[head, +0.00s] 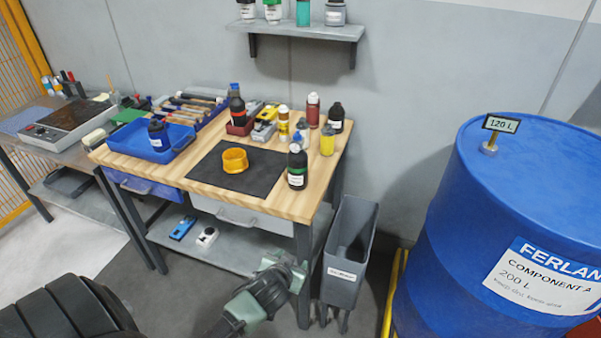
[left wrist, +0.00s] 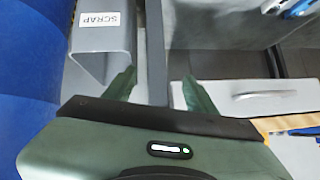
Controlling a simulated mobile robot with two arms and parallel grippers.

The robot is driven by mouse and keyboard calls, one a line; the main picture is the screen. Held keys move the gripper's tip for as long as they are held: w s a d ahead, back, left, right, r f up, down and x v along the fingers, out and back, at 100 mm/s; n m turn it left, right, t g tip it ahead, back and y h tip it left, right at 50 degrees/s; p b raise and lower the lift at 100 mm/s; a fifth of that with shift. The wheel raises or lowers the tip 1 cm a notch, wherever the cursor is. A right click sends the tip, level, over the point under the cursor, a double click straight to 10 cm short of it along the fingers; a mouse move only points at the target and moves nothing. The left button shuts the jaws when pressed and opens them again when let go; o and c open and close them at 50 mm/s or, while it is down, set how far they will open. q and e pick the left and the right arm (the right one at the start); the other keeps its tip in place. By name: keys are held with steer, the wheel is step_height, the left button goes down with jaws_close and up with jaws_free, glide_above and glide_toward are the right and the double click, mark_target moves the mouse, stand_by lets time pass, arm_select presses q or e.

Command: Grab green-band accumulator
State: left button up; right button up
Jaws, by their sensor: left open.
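Two small pack-like items lie on the bench's lower shelf: a blue one (head: 182,228) and a white one (head: 207,236). In the left wrist view, parts of a blue item (left wrist: 301,8) and a whitish item (left wrist: 271,5) show at the top right edge. My left gripper (head: 288,265) is in front of the bench's right front leg. Its two green fingers (left wrist: 160,92) are apart, with nothing between them. My right gripper is not in view.
A grey scrap bin (head: 343,283) stands right of the bench, close to my left gripper. The wooden bench top (head: 125,162) holds bottles, an orange ring (head: 235,160) and a blue tray (head: 128,147). A drawer (head: 255,222) hangs above the shelf. A blue drum (head: 440,230) stands right.

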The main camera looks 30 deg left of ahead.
mark_target(296, 150)
arm_select(q)
steer(key=w+a+r+t, duration=0.2)
steer(key=w+r, duration=0.2)
steer(key=r, duration=0.3)
steer(key=w+a+r+n+t+y, duration=0.1)
steer(key=w+a+r+t, duration=0.1)
steer(key=w+r, duration=0.3)
steer(key=w+a+r+n+t+y, duration=0.1)
steer(key=w+a+r+t, duration=0.2)
steer(key=r, duration=0.6)
steer(key=shift+w+a+r+b, duration=0.2)
steer(key=shift+w+a, duration=0.15)
steer(key=shift+w, duration=0.2)
steer(key=shift+w+a+r+b, duration=0.15)
steer(key=shift+w+a, duration=0.2)
steer(key=shift+w, duration=0.2)
steer(key=w, duration=0.1)
steer(key=w+a+r, duration=0.1)
steer(key=w, duration=0.1)
steer(key=shift+w+a+r+t, duration=0.15)
steer(key=shift+a+r+t, duration=0.05)
steer(key=shift+t, duration=0.1)
steer(key=shift+p+x, duration=0.7)
steer(key=shift+x, duration=2.1)
steer(key=shift+a+f, duration=0.1)
steer(key=shift+f, duration=0.05)
jaws_close()
steer(key=shift+f, duration=0.1)
